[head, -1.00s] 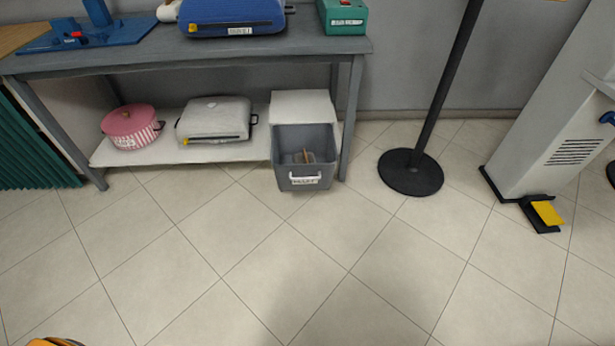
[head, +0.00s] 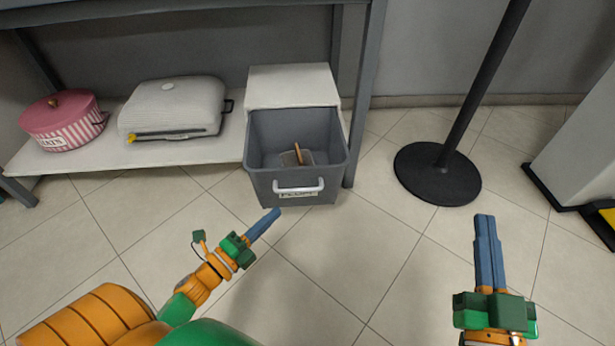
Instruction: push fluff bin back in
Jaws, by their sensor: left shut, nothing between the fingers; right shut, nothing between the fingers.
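The fluff bin (head: 265,186) is a grey open-topped drawer with a white handle (head: 299,187) and a small label on its front. It sticks out from under a white housing (head: 292,86) at the right end of the low shelf. A brush-like thing with a wooden handle (head: 298,154) lies inside it. My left gripper (head: 275,214) is shut and empty, its tip just in front of and below the bin's front, left of the handle; I cannot tell whether it touches. My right gripper (head: 485,218) is shut and empty, over the floor well right of the bin.
A white shelf (head: 84,160) holds a pink striped pot (head: 63,122) and a grey case (head: 172,107) left of the bin. A table leg (head: 364,100) stands close at the bin's right. A round black stand base (head: 437,174) is further right. The front floor is clear.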

